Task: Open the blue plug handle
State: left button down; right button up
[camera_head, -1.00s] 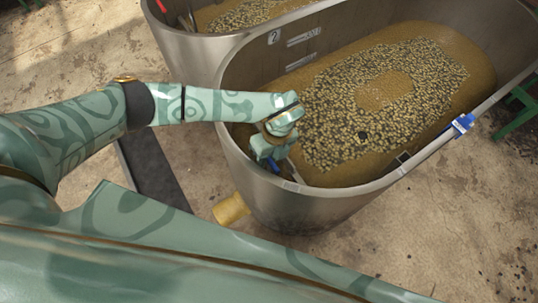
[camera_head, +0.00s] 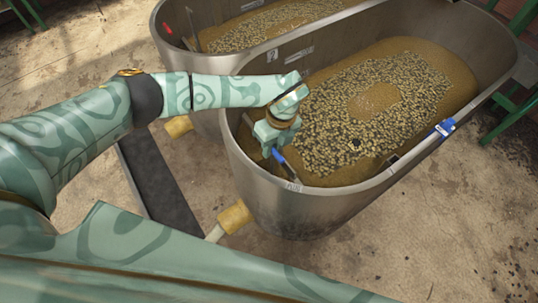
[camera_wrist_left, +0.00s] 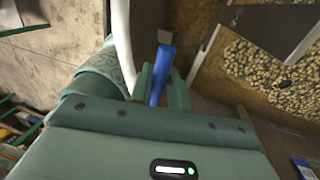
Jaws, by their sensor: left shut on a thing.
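The blue plug handle (camera_head: 278,156) is at the near-left inside of the front metal tub (camera_head: 300,205). My left gripper (camera_head: 271,150) reaches over the tub's rim and is shut on the handle. In the left wrist view the blue handle (camera_wrist_left: 161,72) stands between the two green fingers of my left gripper (camera_wrist_left: 163,85), its end sticking out past them. The plug's lower end is hidden. My right gripper is not in view.
The front tub holds brown liquid with floating beans (camera_head: 375,105). A second tub (camera_head: 205,40) stands behind it. A blue clip (camera_head: 443,128) sits on the right rim. A yellow pipe stub (camera_head: 235,217) juts from the tub's lower left. A dark strip (camera_head: 155,180) lies on the floor.

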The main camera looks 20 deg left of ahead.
pick_arm(q)
jog(key=shift+w+r, duration=0.1)
jog(key=shift+r, duration=0.45)
jog(key=shift+f, duration=0.1)
jog(key=c, duration=1.6)
grip_release()
jog(key=shift+c, duration=0.2)
jog(key=shift+f, duration=0.1)
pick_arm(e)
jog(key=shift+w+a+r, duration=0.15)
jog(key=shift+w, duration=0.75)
pick_arm(q)
jog(key=p+v, duration=0.3)
jog(key=v, duration=1.3)
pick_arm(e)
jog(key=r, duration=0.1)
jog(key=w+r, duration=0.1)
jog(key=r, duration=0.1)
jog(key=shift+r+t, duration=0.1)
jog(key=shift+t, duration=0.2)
pick_arm(q)
jog(key=shift+d, duration=0.1)
